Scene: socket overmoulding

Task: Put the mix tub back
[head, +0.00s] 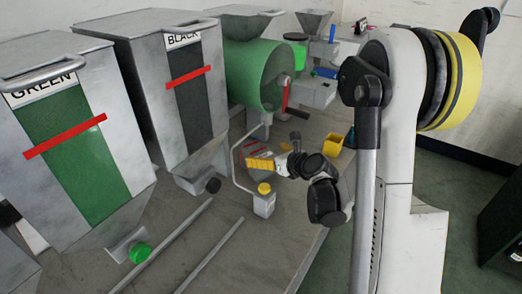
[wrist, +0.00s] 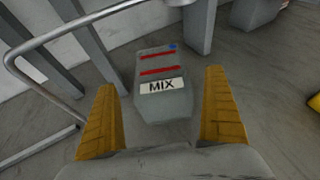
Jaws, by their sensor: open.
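The mix tub (wrist: 165,112) is a grey container with a MIX label and two red bands. In the wrist view it stands on the grey worktop, ahead of and between my fingers. My gripper (wrist: 160,82) is open, with one yellow finger on each side of the tub's near part. A gap shows between each finger and the tub, and nothing is held. In the head view my gripper (head: 260,163) is low over the bench, near the green drum. I cannot clearly make out the tub there.
A bent metal tube frame (wrist: 40,42) passes close on the left. A white bottle with a yellow cap (head: 264,205) stands in front of my gripper. A yellow cup (head: 333,144) is to its right. GREEN (head: 75,145) and BLACK (head: 188,100) hoppers stand left, beside the green drum (head: 255,75).

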